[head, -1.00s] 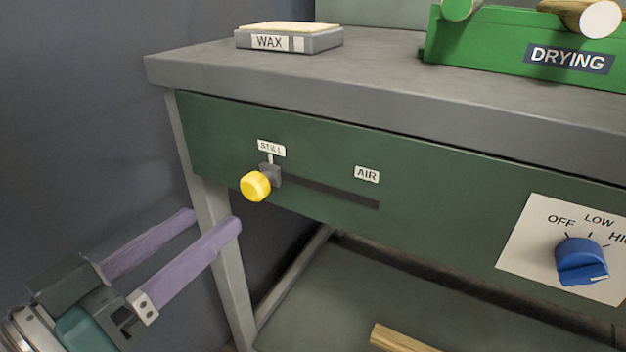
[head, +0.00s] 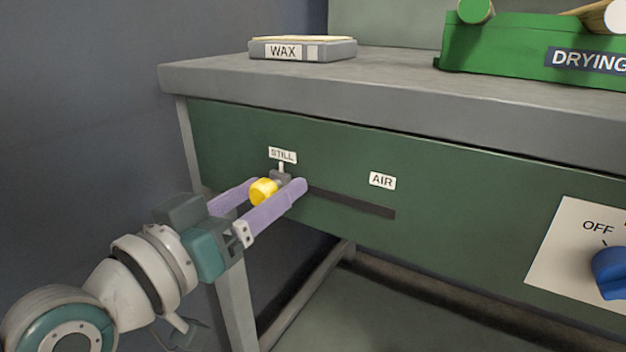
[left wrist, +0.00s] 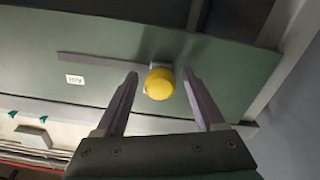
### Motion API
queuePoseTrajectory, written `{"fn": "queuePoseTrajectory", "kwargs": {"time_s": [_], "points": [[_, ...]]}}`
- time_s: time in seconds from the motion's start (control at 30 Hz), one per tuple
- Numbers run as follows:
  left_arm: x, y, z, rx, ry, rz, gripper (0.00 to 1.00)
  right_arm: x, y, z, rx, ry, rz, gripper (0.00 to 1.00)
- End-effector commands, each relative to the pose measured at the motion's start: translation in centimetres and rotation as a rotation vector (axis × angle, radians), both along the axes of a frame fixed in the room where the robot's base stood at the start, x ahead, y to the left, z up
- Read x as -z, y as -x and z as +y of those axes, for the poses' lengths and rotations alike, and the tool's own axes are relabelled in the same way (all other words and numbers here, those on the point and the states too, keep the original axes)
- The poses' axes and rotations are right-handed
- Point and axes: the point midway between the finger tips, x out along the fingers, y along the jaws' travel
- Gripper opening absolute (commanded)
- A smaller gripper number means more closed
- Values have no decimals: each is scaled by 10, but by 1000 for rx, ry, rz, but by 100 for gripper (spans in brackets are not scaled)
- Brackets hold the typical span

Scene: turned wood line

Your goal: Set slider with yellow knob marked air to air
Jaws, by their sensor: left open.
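The slider's yellow knob (head: 263,191) is at the left end of its dark slot (head: 350,202), under the STILL label (head: 282,155). The AIR label (head: 382,181) is above the slot's right end. My left gripper (head: 275,186) is open, with its two purple fingers on either side of the knob. In the left wrist view the knob (left wrist: 159,84) sits between the spread fingers, with a gap visible on both sides. My right gripper is not in view.
A blue dial (head: 609,272) on a white plate is at the right of the green panel. On the bench top are a WAX box (head: 303,50) and a green DRYING tray (head: 500,52). The panel front between knob and dial is clear.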

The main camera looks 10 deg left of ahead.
Motion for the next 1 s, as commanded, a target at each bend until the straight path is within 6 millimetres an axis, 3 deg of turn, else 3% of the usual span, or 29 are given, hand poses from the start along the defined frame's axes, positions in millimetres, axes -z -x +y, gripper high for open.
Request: {"fn": "queuePoseTrajectory", "kwargs": {"time_s": [0.07,0.7,1.0], "points": [[0,0,0,0,0,0,71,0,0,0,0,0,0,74],[0,0,0,0,0,-1,0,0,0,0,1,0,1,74],[0,0,0,-1,1,0,0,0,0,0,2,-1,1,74]]}}
